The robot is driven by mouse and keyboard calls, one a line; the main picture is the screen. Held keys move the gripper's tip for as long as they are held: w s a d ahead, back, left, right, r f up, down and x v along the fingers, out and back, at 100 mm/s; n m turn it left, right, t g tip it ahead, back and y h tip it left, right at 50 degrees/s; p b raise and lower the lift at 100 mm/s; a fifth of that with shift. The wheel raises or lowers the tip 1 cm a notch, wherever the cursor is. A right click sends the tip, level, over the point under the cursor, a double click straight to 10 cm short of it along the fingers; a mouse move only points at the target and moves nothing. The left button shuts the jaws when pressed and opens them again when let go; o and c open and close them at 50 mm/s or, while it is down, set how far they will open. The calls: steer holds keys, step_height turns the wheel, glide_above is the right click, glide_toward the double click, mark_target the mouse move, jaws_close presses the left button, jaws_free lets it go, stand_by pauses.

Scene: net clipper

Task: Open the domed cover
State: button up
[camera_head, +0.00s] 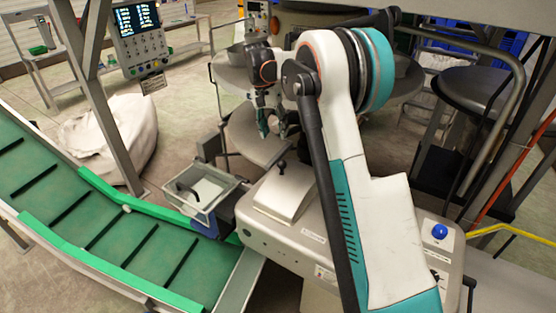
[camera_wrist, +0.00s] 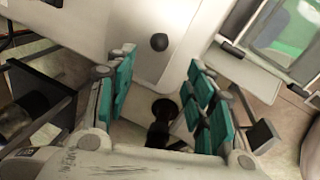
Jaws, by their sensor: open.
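A pale metal cover (camera_head: 283,196) sits on top of the clipper machine (camera_head: 345,245). It looks closed, lying down on the machine. A black ball knob (camera_head: 282,167) stands up at its far edge. In the wrist view, a black ball knob (camera_wrist: 158,41) shows on a pale surface above the gap between my fingers. My gripper (camera_head: 277,127) is open and empty, pointing down behind the knob, apart from it. Its teal fingers also show in the wrist view (camera_wrist: 160,88). A dark round-ended part (camera_wrist: 163,108) lies between them. The arm hides part of the machine.
A grey bin (camera_head: 205,190) stands left of the machine, beside the green conveyor (camera_head: 90,225). A blue button (camera_head: 439,231) is on the machine's right. A post and pipes crowd the right.

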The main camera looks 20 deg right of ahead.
mark_target(281, 161)
steer(key=f, duration=0.4)
steer(key=s+d+f+b, duration=0.1)
steer(key=f, duration=0.3)
steer(key=s+f, duration=0.1)
steer(key=f, duration=0.4)
steer(key=shift+d, duration=0.4)
jaws_close()
